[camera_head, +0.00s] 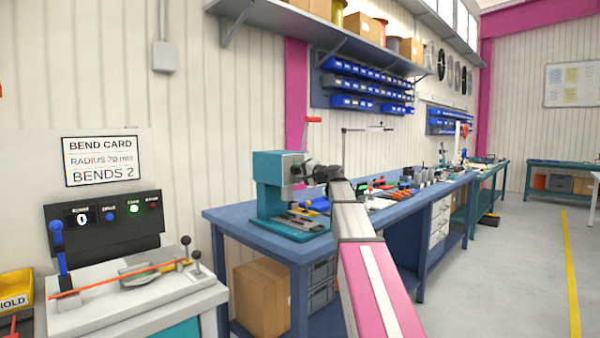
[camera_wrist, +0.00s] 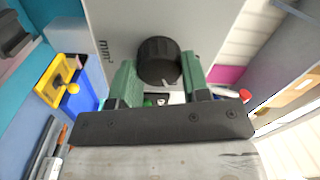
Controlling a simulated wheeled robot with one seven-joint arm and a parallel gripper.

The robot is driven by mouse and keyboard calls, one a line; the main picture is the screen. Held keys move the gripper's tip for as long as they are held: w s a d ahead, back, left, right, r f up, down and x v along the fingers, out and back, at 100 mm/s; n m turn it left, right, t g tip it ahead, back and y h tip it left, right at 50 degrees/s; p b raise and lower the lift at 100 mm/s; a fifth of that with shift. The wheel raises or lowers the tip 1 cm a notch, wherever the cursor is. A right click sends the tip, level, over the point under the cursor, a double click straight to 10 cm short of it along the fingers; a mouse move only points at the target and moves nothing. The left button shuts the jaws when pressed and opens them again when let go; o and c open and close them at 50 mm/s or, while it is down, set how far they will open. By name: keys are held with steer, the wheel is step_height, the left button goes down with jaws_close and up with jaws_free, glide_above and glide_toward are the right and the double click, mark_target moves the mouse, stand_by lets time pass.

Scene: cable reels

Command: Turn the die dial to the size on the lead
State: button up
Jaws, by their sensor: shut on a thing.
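The black die dial (camera_wrist: 156,50) sits on a grey panel (camera_wrist: 115,18) marked "mm²" in the wrist view. My gripper (camera_wrist: 160,76) has its two green fingers on either side of the dial and is shut on it. A small pale mark shows at the dial's lower edge; no size numbers are readable. In the head view the teal crimp press (camera_head: 268,180) stands on the near end of the blue bench, with my arm reaching to its head. The dial is hidden there. I cannot make out a lead with a size on it.
A yellow piece (camera_wrist: 62,80) with a blue tray (camera_wrist: 87,88) lies left of the dial in the wrist view. The blue workbench (camera_head: 240,222) holds many small items right of the press. A bending station (camera_head: 130,295) stands at the left. The floor at right is clear.

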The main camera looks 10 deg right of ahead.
steer(key=o, duration=0.9)
steer(key=shift+s+d, duration=0.1)
steer(key=v, duration=1)
steer(key=shift+s+d, duration=0.2)
steer(key=shift+s, duration=0.05)
steer(key=shift+f, duration=0.1)
